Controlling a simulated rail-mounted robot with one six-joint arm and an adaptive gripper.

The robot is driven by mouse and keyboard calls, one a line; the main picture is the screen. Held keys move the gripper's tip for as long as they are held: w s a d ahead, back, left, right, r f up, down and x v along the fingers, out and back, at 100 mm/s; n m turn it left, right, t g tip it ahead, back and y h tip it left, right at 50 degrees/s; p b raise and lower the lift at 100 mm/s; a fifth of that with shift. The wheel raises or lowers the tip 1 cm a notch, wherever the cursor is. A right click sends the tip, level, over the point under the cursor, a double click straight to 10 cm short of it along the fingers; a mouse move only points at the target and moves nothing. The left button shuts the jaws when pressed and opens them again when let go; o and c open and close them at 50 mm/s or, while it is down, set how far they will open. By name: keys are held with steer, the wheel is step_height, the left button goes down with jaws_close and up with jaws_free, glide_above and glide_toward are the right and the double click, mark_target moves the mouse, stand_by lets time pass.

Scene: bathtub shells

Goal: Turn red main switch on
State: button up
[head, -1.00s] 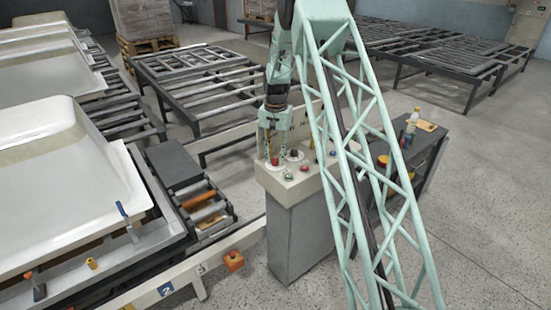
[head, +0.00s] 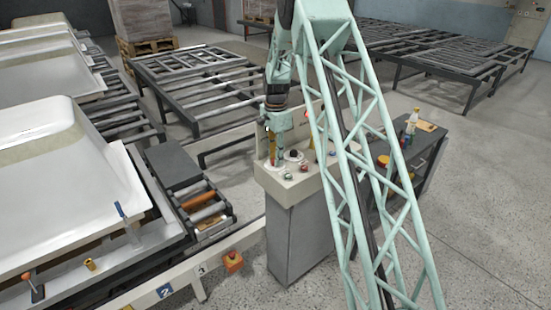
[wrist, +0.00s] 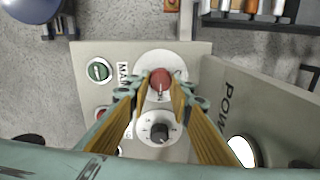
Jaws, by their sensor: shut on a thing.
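The red main switch (wrist: 161,80) is a round red knob on a white disc, beside a label reading "MAIN" on the beige control panel (wrist: 178,55). In the wrist view my gripper (wrist: 160,76) has its two yellow-padded fingers on either side of the knob, shut on it. The knob's exact turn angle is hard to read.
A black knob (wrist: 160,133) on a white dial and a green switch (wrist: 98,70) lie close to the red switch. An upright plate marked "POW" (wrist: 240,100) rises beside them. In the head view a dark cart (head: 425,160) with bottles stands to the right.

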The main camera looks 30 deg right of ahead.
steer(key=shift+m, duration=0.5)
steer(key=o, duration=0.9)
steer(key=shift+r, duration=0.1)
steer(key=shift+r, duration=5.9)
